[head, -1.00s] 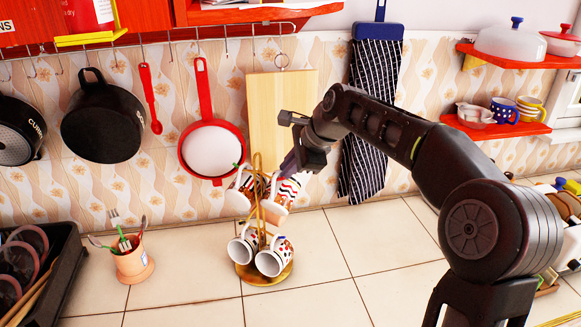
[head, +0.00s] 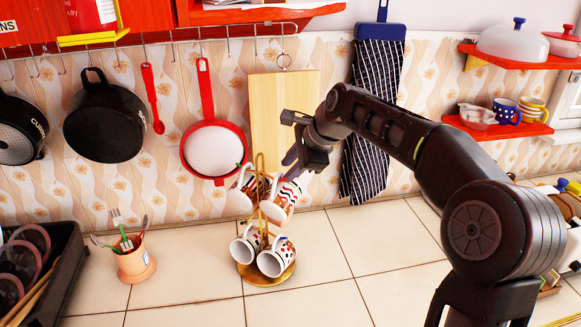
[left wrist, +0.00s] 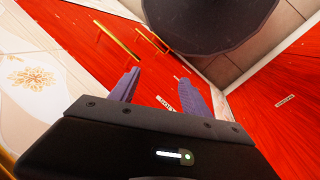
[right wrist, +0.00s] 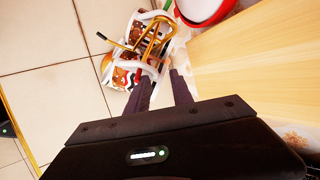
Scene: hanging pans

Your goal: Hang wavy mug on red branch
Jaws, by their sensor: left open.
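A gold mug tree (head: 262,205) stands on the tiled counter with several patterned white mugs around it. The mug with red and dark wavy bands (head: 284,193) is tilted at its upper right. My right gripper (head: 293,158) is just above this mug. In the right wrist view its fingers (right wrist: 161,76) are fairly close together, with white mug surface at the tips; whether they grip it is unclear. My left gripper (left wrist: 158,78) is open and empty.
An orange utensil pot (head: 134,262) and a black dish rack (head: 48,275) stand left on the counter. The counter in front of the tree is clear.

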